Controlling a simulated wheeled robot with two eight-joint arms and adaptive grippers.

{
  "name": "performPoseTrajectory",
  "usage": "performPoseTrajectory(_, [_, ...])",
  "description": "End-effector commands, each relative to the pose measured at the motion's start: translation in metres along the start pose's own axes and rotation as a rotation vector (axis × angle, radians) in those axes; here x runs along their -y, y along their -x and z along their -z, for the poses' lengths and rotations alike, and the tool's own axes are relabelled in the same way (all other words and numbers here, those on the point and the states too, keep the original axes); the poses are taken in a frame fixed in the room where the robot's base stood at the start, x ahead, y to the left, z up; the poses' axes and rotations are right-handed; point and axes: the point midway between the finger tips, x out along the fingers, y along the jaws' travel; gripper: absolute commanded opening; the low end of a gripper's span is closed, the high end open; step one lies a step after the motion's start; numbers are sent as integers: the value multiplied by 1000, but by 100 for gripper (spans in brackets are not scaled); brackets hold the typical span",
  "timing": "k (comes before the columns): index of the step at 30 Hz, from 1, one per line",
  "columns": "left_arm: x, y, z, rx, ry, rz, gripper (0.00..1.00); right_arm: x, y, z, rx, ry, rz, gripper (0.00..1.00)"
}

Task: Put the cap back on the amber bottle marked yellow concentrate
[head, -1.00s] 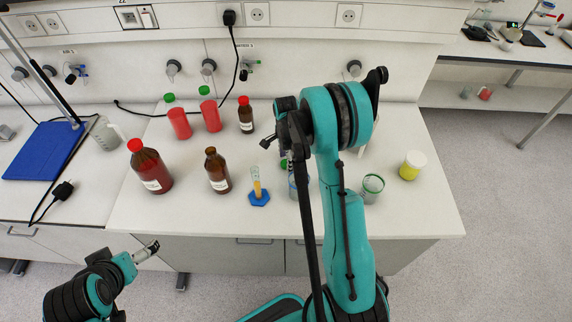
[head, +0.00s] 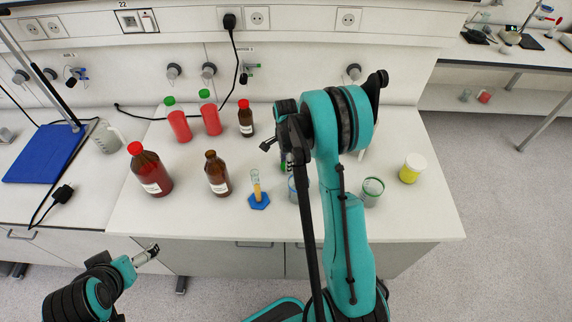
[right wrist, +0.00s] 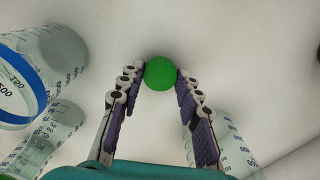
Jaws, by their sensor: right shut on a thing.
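An amber bottle (head: 217,175) with a white label and no cap stands upright near the bench's front middle; its label is too small to read. A green round cap (right wrist: 160,73) sits between the fingertips of my right gripper (right wrist: 158,80) in the right wrist view. My right gripper is shut on this cap, over the white bench. In the head view, the right arm hides most of that gripper, and a bit of green shows beside it. My left gripper (head: 146,255) is low at the left, in front of the bench and away from the bottle; its fingers are too small to judge.
A red-capped bottle (head: 150,171) and a blue-based cylinder (head: 259,201) flank the amber bottle. Two green-capped red bottles (head: 178,124) and a small red-capped amber bottle (head: 246,118) stand behind. A beaker (head: 372,190) and a yellow jar (head: 412,168) stand right.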

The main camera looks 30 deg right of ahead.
Motion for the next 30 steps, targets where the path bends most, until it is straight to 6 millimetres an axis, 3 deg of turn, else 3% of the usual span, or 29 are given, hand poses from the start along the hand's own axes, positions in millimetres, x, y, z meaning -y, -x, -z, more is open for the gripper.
performPoseTrajectory(9, [0,9,6,0,0,0,100,0,62,0,0,0,0,25])
performPoseTrajectory(15, [0,11,8,0,0,0,100,0,89,0,0,0,0,25])
performPoseTrajectory(27, [0,11,8,0,0,0,100,0,95,0,0,0,0,25])
performPoseTrajectory(30, [0,12,8,0,0,0,83,0,96,0,0,0,0,25])
